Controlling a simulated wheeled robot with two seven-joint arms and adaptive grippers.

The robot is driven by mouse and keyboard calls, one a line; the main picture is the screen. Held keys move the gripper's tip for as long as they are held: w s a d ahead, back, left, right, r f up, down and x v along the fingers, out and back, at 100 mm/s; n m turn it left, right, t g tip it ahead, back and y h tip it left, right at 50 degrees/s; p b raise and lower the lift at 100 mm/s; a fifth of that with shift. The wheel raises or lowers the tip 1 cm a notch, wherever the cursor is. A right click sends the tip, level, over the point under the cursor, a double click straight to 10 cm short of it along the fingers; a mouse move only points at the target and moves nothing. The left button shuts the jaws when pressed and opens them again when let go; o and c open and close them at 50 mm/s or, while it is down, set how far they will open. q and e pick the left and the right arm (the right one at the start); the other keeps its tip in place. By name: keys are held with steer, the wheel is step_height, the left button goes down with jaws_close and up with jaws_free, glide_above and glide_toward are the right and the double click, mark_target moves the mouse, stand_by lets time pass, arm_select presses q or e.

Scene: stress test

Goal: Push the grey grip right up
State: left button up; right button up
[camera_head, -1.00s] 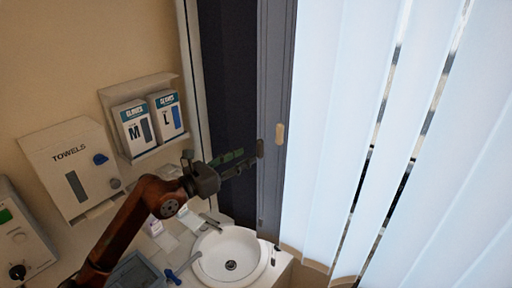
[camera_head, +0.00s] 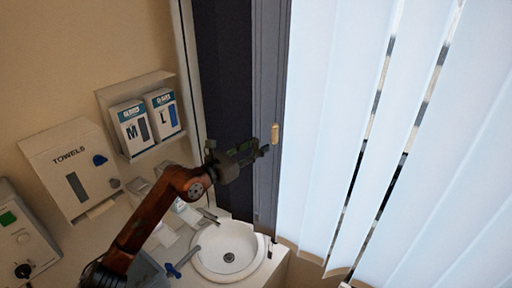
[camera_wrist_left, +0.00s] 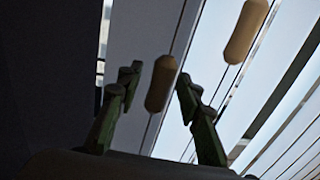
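Two elongated grips hang on thin cords beside the blind. In the left wrist view one, duller and shaded (camera_wrist_left: 160,83), lies in line with the gap between my left fingertips. The other, paler and tan (camera_wrist_left: 246,30), is higher to the right. In the head view the tan grip (camera_head: 275,133) shows just right of my left gripper (camera_head: 265,149). The duller grip is not clear there, at the fingertips. My left gripper is open; its two fingers stand apart in the left wrist view (camera_wrist_left: 158,85), and I cannot tell if they touch the grip. My right gripper is out of view.
White blind slats (camera_head: 350,120) fill the right side. A dark panel (camera_head: 222,80) stands behind the gripper. Below are a round sink (camera_head: 228,268) and its tap. A towel dispenser (camera_head: 72,165) and glove boxes (camera_head: 147,122) are on the left wall.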

arm_select(q)
jaws_close()
stand_by(0.4)
